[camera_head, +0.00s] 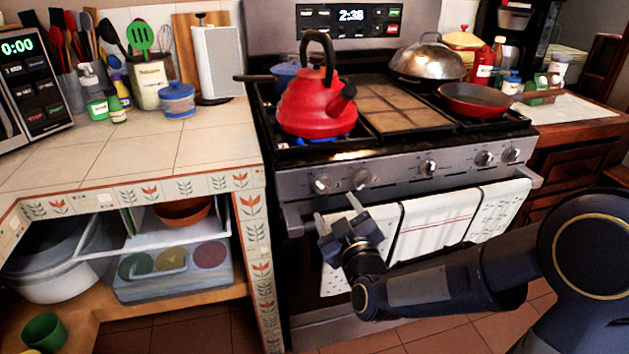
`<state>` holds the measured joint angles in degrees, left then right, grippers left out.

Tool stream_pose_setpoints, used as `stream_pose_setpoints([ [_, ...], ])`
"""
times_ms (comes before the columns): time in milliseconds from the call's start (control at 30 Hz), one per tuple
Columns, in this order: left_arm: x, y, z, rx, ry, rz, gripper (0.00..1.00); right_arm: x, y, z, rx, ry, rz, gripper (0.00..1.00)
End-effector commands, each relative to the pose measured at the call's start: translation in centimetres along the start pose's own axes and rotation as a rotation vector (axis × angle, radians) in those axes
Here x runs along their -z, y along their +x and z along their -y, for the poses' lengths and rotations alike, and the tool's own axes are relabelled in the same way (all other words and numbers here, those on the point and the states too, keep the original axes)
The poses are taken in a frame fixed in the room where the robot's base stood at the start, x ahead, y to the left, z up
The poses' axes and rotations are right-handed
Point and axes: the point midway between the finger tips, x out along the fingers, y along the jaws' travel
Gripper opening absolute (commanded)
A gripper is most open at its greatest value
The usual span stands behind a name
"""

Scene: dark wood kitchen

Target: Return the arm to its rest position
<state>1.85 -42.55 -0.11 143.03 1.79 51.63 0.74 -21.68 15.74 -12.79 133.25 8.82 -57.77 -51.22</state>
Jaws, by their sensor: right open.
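My right arm comes in from the right side of the head view and reaches across the front of the stove. My right gripper (337,213) is open and empty, with its two fingers pointing up and away. It is in front of the oven door, close below the stove's knobs and near the left end of the oven handle. Whether it touches the handle or the towel cannot be told. My left gripper is out of view.
A red kettle (310,105) sits over a blue flame on the stove's left front burner. Towels (440,222) hang on the oven handle. A tiled counter (130,152) with open shelves stands at left. Some floor shows below.

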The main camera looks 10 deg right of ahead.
Motion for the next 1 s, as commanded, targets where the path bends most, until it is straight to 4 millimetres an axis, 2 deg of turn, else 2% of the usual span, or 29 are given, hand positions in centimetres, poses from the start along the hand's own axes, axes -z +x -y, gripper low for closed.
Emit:
stream_pose_setpoints([
  [167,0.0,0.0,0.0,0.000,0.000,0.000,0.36,-0.3,-0.6,-0.5,0.037,0.065,0.039,0.63],
  [267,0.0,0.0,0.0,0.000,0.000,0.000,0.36,-0.9,-2.2,-1.1,0.113,0.188,0.118,0.63],
  [367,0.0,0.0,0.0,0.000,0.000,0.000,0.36,-1.8,-5.2,-1.4,0.214,0.347,0.237,0.63],
  [600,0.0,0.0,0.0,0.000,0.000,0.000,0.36,-3.8,-14.9,-0.7,0.389,0.647,0.574,0.63],
  [800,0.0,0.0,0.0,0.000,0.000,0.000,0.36,-5.2,-21.6,0.1,0.427,0.773,0.799,0.63],
  [1000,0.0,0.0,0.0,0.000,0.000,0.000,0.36,-6.3,-27.3,0.8,0.415,0.857,0.996,0.63],
])
